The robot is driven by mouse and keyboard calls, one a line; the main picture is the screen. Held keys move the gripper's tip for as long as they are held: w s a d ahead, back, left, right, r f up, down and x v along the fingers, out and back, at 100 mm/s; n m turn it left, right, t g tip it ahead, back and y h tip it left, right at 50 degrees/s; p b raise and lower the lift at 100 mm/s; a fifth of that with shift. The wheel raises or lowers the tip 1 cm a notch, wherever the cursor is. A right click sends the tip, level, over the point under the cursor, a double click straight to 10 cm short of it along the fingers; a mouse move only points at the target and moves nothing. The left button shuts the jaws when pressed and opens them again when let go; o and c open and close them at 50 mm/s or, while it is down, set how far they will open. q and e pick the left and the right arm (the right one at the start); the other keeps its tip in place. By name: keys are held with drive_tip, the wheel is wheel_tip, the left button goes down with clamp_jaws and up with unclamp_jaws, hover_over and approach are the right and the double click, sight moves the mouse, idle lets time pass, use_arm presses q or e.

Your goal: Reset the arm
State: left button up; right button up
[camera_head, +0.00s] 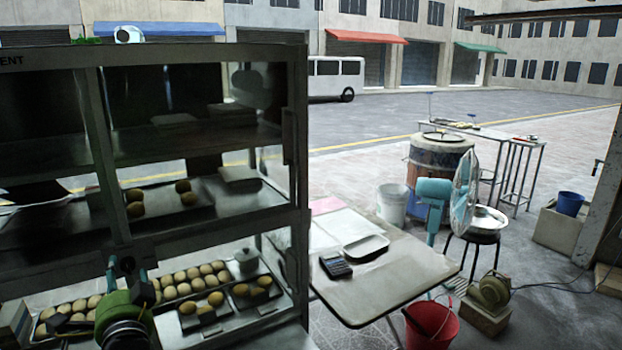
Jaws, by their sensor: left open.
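My left gripper (127,272) is in front of the lower left part of the glass display cabinet (205,238), at the end of my green and black arm. Its fingers are spread apart and I see nothing held between them. Behind it, on the cabinet's lower level, are trays of round buns (188,277); the arm hides some of them. I cannot tell how far the fingers are from the cabinet frame. My right gripper and arm are not in view.
Right of the cabinet, a table (410,268) holds a calculator (335,266) and a white tray (367,246). Open pavement lies behind.

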use_arm(q)
drive_tip(key=s+d+f+n+g+h, duration=0.2)
drive_tip(key=s+f, duration=0.2)
drive_tip(key=f, duration=0.5)
drive_tip(key=s+d+f+n+g+h, duration=0.1)
drive_tip(key=s+d+f+g+h, duration=0.15)
drive_tip(key=f, duration=0.55)
drive_tip(key=s+d+f+n+g+h, duration=0.1)
drive_tip(key=s+d+f+g+h, duration=0.15)
drive_tip(key=s+f, duration=0.4)
drive_tip(key=s+d+f+n+g+h, duration=0.1)
drive_tip(key=s+d+f+n+g, duration=0.2)
drive_tip(key=s, duration=0.7)
drive_tip(key=s+d+f+g+h, duration=0.1)
drive_tip(key=s+d+f+g, duration=0.3)
drive_tip(key=s, duration=0.4)
wheel_tip(320, 180, down, 23)
drive_tip(key=s, duration=0.2)
drive_tip(key=s+a+f+g, duration=0.1)
drive_tip(key=s+a+f, duration=0.1)
drive_tip(key=s+f, duration=1.1)
drive_tip(key=shift+s+f, duration=0.4)
drive_tip(key=shift+s, duration=0.55)
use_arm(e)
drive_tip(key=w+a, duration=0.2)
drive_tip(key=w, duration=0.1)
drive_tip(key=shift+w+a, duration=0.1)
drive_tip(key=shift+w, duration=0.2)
use_arm(q)
drive_tip(key=shift+a, duration=0.1)
